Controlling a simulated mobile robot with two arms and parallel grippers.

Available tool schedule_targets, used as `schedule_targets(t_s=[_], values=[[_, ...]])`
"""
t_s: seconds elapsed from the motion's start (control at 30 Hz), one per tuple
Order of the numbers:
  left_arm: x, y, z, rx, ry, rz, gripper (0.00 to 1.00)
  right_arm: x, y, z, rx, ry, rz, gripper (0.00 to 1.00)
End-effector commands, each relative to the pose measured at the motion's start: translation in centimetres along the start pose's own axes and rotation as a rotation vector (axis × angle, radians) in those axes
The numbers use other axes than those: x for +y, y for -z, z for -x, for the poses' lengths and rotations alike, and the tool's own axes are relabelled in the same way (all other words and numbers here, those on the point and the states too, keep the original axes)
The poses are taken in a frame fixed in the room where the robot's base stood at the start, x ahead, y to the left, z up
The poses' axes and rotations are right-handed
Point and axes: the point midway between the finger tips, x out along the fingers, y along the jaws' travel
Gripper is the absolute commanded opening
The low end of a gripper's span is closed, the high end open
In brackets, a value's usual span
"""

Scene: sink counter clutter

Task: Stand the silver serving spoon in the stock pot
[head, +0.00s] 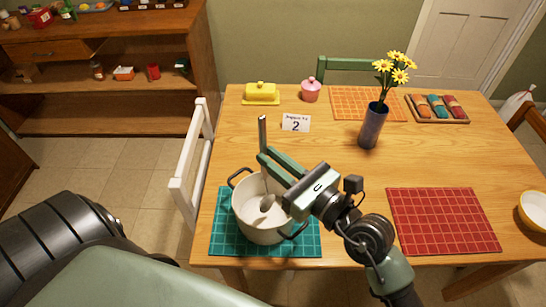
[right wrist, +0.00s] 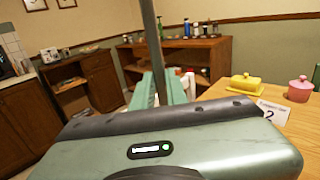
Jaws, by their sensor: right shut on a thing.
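The silver serving spoon (head: 262,131) is upright, its handle end up and its bowl (head: 266,203) down within the mouth of the stock pot. My right gripper (head: 266,161) is shut on the spoon's handle above the pot. The handle also rises between the green fingers in the right wrist view (right wrist: 152,45). The stock pot (head: 249,222) is cream-white with dark handles and stands on a teal mat (head: 226,240). My gripper hides part of the pot's right rim. I cannot tell whether the spoon touches the pot's bottom. My left gripper is out of view.
A number card (head: 296,123), yellow butter dish (head: 261,93) and pink jar (head: 310,91) stand behind the pot. A vase of yellow flowers (head: 372,126) is to the right. A red mat (head: 442,220) lies bare at the right. A white chair (head: 190,165) stands at the left edge.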

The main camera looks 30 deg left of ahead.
Motion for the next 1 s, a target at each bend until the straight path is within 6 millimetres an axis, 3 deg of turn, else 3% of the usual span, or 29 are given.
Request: schedule_targets(t_s=[0.17,0.2,0.3,0.67,1.0], values=[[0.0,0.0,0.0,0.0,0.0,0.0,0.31,0.0,-0.1,0.0,-0.001,0.0,0.0,0.0],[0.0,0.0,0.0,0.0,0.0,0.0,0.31,0.0,-0.1,0.0,-0.001,0.0,0.0,0.17],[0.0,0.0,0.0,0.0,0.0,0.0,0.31,0.0,-0.1,0.0,-0.001,0.0,0.0,0.39],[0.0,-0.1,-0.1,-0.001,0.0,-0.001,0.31,0.0,0.1,0.4,0.0,0.001,0.0,0.39],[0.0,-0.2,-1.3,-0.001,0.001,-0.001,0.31,0.0,0.2,5.7,0.002,0.001,0.001,0.39]])
